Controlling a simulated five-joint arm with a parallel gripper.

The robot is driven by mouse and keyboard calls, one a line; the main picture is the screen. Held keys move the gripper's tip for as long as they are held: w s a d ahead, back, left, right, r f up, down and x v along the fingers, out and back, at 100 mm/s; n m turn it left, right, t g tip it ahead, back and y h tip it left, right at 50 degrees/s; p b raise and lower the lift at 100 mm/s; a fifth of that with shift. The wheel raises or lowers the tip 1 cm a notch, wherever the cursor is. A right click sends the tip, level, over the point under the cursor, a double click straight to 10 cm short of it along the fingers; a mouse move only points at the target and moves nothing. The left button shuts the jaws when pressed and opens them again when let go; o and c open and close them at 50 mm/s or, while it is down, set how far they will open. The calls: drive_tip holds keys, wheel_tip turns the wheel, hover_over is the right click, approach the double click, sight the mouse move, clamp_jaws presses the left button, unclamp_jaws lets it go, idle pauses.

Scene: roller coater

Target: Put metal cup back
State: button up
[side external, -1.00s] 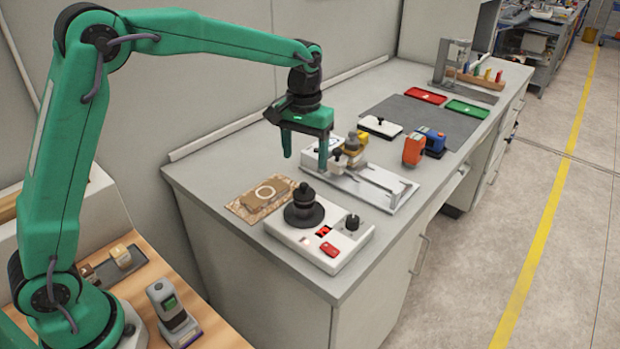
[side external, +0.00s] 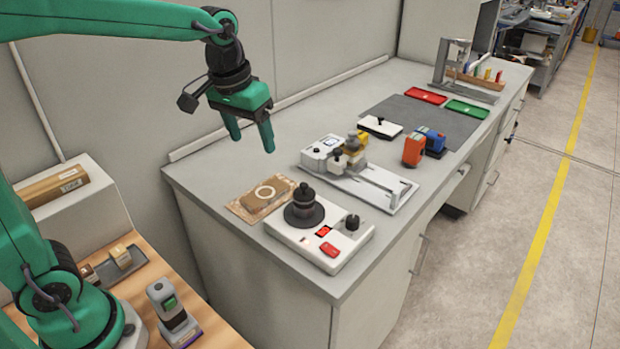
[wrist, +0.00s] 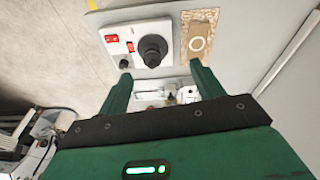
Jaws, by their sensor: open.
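My gripper (side external: 250,143) is open and empty, raised in the air over the left edge of the bench. In the wrist view its two green fingers (wrist: 160,72) are spread apart with nothing between them. I cannot clearly pick out a metal cup. Small round brass-coloured and dark pieces (side external: 357,138) sit on the white and metal coater (side external: 385,187), apart from my gripper; one of them may be the cup.
A white unit with a black round top (side external: 303,212) and red switches stands at the bench's near end. Orange (side external: 413,151) and blue (side external: 434,141) blocks, a black-handled white block (side external: 380,127), and red (side external: 425,96) and green (side external: 466,109) trays stand farther back. The left rear bench strip is clear.

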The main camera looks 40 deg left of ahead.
drive_tip(key=s+a+t, duration=0.1)
drive_tip(key=s, duration=0.7)
drive_tip(key=s+a+f+m+t, duration=0.1)
drive_tip(key=s+t, duration=0.1)
drive_tip(key=s, duration=0.6)
drive_tip(key=shift+a+f, duration=0.25)
drive_tip(key=shift+a, duration=0.05)
drive_tip(key=shift+s, duration=0.1)
